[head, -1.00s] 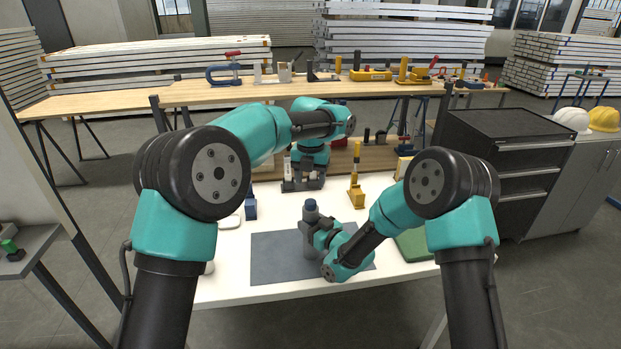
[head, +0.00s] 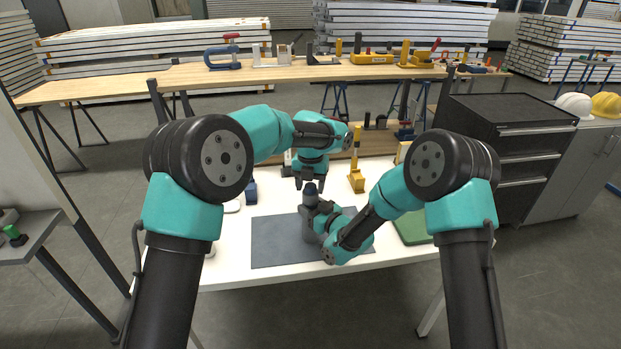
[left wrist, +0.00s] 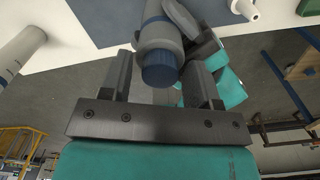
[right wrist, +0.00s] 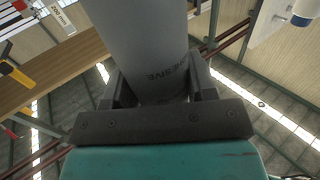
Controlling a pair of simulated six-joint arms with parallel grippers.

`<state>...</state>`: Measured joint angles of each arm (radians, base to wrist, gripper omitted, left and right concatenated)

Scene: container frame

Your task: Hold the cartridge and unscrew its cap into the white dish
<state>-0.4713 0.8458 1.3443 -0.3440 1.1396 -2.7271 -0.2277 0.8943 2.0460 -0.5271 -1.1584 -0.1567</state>
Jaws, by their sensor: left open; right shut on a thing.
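The grey cartridge (head: 309,225) stands upright over the grey-blue mat with its dark blue cap (head: 311,188) on top. My right gripper (right wrist: 158,90) is shut around the cartridge body (right wrist: 145,40), where printed lettering shows. My left gripper (head: 310,184) is open, pointing down at the cap. In the left wrist view the cap (left wrist: 160,72) lies between its spread fingers, with gaps at both sides. A low white object (head: 232,206), probably the white dish, is left of the mat, partly hidden by my left arm.
The mat (head: 275,243) lies on a white table. A blue block (head: 251,191) stands behind it at left, a yellow tool (head: 357,178) behind at right. A green pad (head: 411,228) lies right, beside my right arm. The mat's left half is clear.

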